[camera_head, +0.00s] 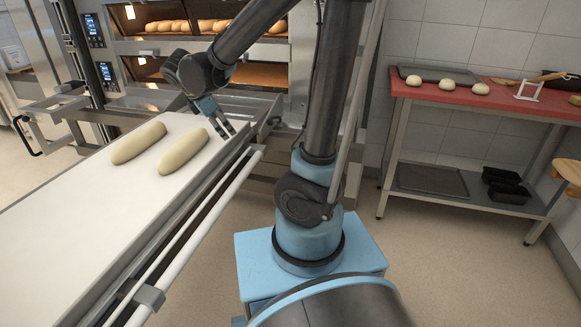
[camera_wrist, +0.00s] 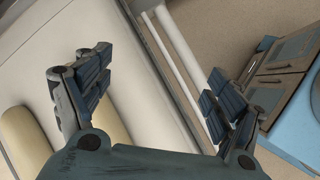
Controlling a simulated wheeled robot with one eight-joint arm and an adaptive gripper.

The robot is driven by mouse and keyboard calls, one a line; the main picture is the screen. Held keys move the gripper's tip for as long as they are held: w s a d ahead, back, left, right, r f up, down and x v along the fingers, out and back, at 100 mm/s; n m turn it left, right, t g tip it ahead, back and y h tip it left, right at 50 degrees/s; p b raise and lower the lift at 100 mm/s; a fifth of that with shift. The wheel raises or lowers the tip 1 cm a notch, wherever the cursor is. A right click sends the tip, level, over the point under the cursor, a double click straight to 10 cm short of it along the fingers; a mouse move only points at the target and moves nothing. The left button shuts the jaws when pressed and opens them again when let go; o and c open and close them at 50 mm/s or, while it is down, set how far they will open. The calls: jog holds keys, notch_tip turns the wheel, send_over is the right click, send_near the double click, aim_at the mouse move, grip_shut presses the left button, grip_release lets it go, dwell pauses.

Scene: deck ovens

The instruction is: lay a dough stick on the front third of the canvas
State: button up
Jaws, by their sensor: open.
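The canvas (camera_head: 75,235) is a long pale flat bed at the left of the head view. It also shows in the wrist view (camera_wrist: 140,95). Two pale dough sticks lie side by side near its oven end: a left one (camera_head: 138,143) and a right one (camera_head: 183,149). In the wrist view one dough stick (camera_wrist: 24,140) shows at the left edge and the other (camera_wrist: 108,118) is partly hidden behind a finger. My gripper (camera_head: 221,127) is open and empty, above the canvas's right edge, beside the right dough stick. Its two spread fingers show in the wrist view (camera_wrist: 157,75).
White rails (camera_head: 205,210) run along the canvas's right side. The deck oven (camera_head: 150,65) holds browned loaves behind the canvas. A red-topped table (camera_head: 430,93) at the right bears a dark tray (camera_head: 438,75), round dough pieces and tools. The canvas's nearer part is bare.

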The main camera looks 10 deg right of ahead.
jog(key=s+d+f+m+g+y, duration=0.1)
jog(key=s+d+f+m+y, duration=0.1)
jog(key=s+d+m, duration=0.7)
jog(key=s+d+f+m+g+y, duration=0.1)
jog(key=s+d+f+m, duration=0.4)
jog(key=s+d+m, duration=0.5)
jog(key=shift+s+f+m+y, duration=0.25)
jog(key=shift+s+m+y, duration=0.4)
jog(key=shift+m, duration=0.25)
jog(key=shift+w+f, duration=0.2)
jog(key=shift+w, duration=0.25)
